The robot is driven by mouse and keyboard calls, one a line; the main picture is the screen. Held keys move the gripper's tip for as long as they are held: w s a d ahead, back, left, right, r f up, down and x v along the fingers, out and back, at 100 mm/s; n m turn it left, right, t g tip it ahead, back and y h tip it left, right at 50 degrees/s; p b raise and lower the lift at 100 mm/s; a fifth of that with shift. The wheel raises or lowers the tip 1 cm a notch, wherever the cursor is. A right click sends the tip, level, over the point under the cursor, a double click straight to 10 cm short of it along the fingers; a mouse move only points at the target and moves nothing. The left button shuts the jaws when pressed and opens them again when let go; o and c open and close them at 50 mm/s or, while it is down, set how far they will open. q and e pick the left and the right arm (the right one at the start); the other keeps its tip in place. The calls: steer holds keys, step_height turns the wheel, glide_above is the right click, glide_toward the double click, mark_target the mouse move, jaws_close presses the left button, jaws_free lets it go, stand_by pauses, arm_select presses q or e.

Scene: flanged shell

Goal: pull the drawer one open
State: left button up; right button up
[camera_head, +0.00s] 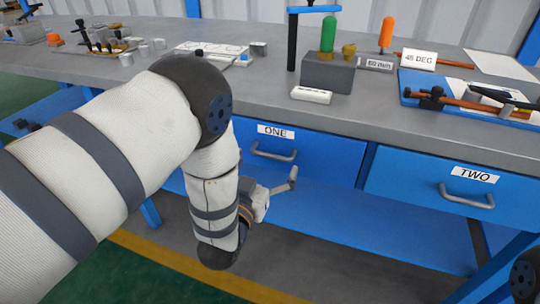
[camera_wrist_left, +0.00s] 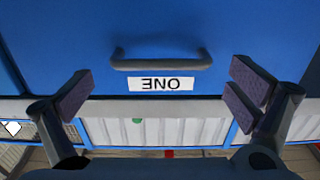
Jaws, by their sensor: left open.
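Drawer one (camera_head: 325,160) is a blue drawer under the grey worktop, with a white label ONE (camera_head: 276,131) and a grey bar handle (camera_head: 273,154). Its front looks flush with the bench, so it appears shut. My left gripper (camera_head: 279,190) is in front of the drawer, just below the handle in the head view, partly hidden by my forearm. In the left wrist view my left gripper (camera_wrist_left: 160,95) is open and empty, its fingers wide apart. The handle (camera_wrist_left: 160,62) lies between and beyond them, not touched, with the label upside down. My right gripper is not in view.
Drawer two (camera_head: 410,185), with its own handle (camera_head: 467,197), is to the right. The worktop (camera_head: 390,115) carries a grey block (camera_head: 328,72) with a green-handled tool, a blue tray (camera_head: 415,84) and small parts. A blue lower shelf (camera_head: 370,233) lies below the drawers.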

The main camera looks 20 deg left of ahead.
mark_target(270, 157)
arm_select(q)
steer(key=w, duration=0.3)
steer(key=shift+w, duration=0.2)
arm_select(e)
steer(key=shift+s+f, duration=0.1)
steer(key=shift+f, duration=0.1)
arm_select(q)
steer(key=shift+c, duration=0.2)
